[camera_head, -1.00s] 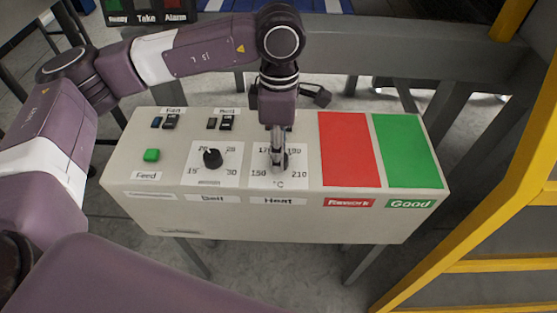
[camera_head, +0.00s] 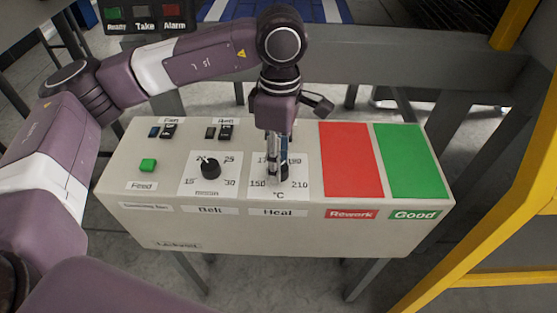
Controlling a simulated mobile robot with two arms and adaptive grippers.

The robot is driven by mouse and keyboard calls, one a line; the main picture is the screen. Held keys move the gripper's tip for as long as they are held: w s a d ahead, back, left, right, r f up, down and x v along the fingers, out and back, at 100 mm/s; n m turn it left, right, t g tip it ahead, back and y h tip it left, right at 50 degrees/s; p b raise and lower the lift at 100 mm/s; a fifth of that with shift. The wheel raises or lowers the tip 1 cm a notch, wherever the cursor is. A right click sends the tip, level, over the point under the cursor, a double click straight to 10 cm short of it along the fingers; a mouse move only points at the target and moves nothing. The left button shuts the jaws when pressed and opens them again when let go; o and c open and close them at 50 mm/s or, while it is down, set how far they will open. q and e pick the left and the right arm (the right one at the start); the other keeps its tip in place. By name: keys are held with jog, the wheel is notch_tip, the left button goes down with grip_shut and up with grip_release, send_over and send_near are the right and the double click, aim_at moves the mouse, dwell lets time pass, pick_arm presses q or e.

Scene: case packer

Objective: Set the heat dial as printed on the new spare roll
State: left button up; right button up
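The heat dial (camera_head: 285,172) is a small dark knob on a white scale plate on the sloping panel. The plate is marked 150, 210 and °C; the upper figures are partly covered. My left gripper (camera_head: 276,172) points down over this plate, its narrow fingers at the knob, apparently shut on it. The fingers hide most of the knob, so its setting cannot be read. No spare roll shows. My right gripper is not in view.
The panel box (camera_head: 330,230) also carries the belt dial (camera_head: 210,168), a green Feed button (camera_head: 148,165), small switches (camera_head: 226,132), a red Rework pad (camera_head: 350,160) and a green Good pad (camera_head: 408,160). A yellow frame (camera_head: 500,190) stands at the right.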

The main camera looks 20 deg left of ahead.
pick_arm(q)
jog(key=shift+o, duration=0.9)
notch_tip(320, 180, up, 12)
jog(key=shift+w, duration=0.3)
